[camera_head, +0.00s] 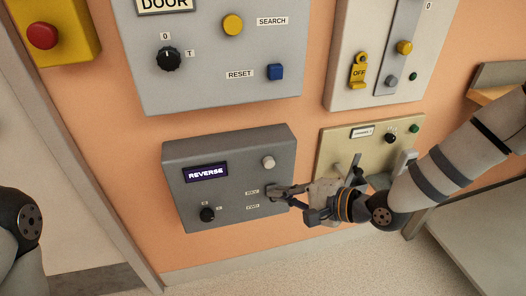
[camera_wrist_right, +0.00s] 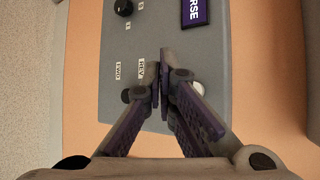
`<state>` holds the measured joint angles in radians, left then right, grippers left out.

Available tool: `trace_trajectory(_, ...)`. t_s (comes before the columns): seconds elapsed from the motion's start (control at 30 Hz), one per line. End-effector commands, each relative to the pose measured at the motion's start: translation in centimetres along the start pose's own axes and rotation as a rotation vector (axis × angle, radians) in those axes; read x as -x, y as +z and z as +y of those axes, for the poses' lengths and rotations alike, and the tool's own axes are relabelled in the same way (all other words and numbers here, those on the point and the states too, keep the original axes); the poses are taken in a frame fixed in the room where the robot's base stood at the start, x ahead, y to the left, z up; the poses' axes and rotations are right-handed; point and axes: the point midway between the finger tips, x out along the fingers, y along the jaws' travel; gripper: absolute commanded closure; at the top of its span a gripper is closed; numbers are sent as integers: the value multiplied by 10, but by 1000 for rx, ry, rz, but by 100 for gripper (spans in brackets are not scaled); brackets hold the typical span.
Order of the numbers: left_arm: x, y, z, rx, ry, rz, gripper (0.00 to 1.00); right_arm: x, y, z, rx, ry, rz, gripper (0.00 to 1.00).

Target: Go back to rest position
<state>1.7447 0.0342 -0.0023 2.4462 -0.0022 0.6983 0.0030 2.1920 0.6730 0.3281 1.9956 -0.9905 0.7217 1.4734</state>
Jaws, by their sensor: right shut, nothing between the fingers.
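My right gripper (camera_head: 278,192) is shut and empty in front of the lower right part of a dark grey control box (camera_head: 228,165). In the right wrist view its fingertips (camera_wrist_right: 164,85) meet in front of the same box (camera_wrist_right: 222,50). The box has a display reading REVERSE (camera_head: 206,172), a white round button (camera_head: 268,162) and a black knob (camera_head: 207,214). I cannot tell whether the fingertips touch the box. My left arm shows at the left edge of the head view, but its gripper is out of view.
A DOOR panel (camera_head: 205,85) with a yellow button, blue reset button and black knob is above. A switch panel (camera_head: 345,92) and a beige panel (camera_head: 335,138) are to the right. A red button on a yellow box (camera_head: 42,37) is top left. A grey table (camera_head: 480,225) is lower right.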

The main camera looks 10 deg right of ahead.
Motion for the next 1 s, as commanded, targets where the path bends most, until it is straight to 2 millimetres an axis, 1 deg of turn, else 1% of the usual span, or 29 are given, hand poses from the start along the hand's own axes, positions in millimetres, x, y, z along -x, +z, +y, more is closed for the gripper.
trace_trajectory(0.1, 1, -1, 0, 3, 1, 2, 60, 0, 1, 1, 2, 3, 0, 100)
trace_trajectory(0.17, 2, -1, 0, 3, 2, 6, 60, 1, 7, 16, 22, 42, 0, 100)
trace_trajectory(0.23, 6, -3, 0, 2, 2, 16, 60, 5, 22, 55, 80, 148, -1, 100)
trace_trajectory(0.27, 8, -4, 0, 2, 2, 21, 60, 10, 31, 78, 119, 213, -5, 100)
trace_trajectory(0.3, 11, -6, 1, 2, 3, 29, 60, 22, 43, 113, 180, 313, -13, 100)
trace_trajectory(0.37, 15, -8, 1, 3, 3, 41, 60, 46, 62, 165, 285, 474, -39, 100)
trace_trajectory(0.4, 18, -10, 1, 3, 3, 49, 60, 67, 73, 198, 359, 583, -67, 100)
trace_trajectory(0.47, 22, -12, 1, 3, 4, 60, 60, 105, 87, 240, 472, 745, -123, 100)
trace_trajectory(0.5, 24, -13, 1, 3, 4, 67, 60, 132, 95, 264, 546, 846, -168, 100)
trace_trajectory(0.57, 28, -14, 1, 3, 5, 76, 60, 171, 104, 290, 648, 982, -241, 100)
trace_trajectory(0.6, 29, -15, 1, 3, 5, 81, 60, 196, 108, 303, 706, 1060, -289, 100)
trace_trajectory(0.7, 32, -17, 1, 3, 5, 89, 60, 242, 114, 321, 813, 1199, -391, 100)
trace_trajectory(0.8, 32, -17, 1, 3, 5, 91, 60, 264, 115, 328, 863, 1264, -445, 100)
trace_trajectory(0.87, 32, -17, 1, 3, 5, 90, 60, 267, 115, 329, 871, 1275, -456, 100)
trace_trajectory(1.0, 32, -17, 1, 3, 5, 88, 60, 267, 115, 329, 871, 1274, -456, 100)
